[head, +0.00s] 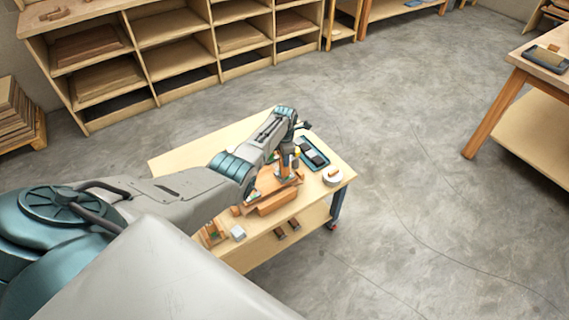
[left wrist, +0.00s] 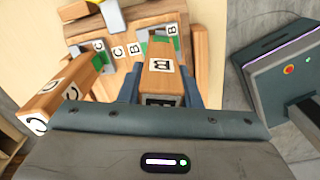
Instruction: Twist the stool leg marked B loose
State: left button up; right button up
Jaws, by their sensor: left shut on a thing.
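The wooden stool (left wrist: 140,28) fills the top of the left wrist view, with B and C labels on its face and green patches at its joints. It also shows on the workbench in the head view (head: 276,200), partly hidden by my left arm. The leg marked B (left wrist: 160,68) sticks out from the stool towards the camera. My left gripper (left wrist: 161,85) is shut on this leg, one blue finger on each side. I cannot tell how loose its joint is. A leg marked C (left wrist: 66,84) sticks out to the left. My right gripper is not in view.
On the workbench (head: 185,153), a blue tray (head: 314,158) and a white roll (head: 332,176) stand right of the stool. A small pale block (head: 237,233) lies at the near edge. Shelves (head: 190,50) stand behind, another table (head: 545,58) far right. The floor between is clear.

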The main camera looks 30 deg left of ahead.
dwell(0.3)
pick_arm(q)
jog(key=n+p, duration=0.1)
jog(key=n, duration=0.2)
dwell(0.3)
jog(key=o, duration=1.7)
jog(key=shift+c, duration=0.2)
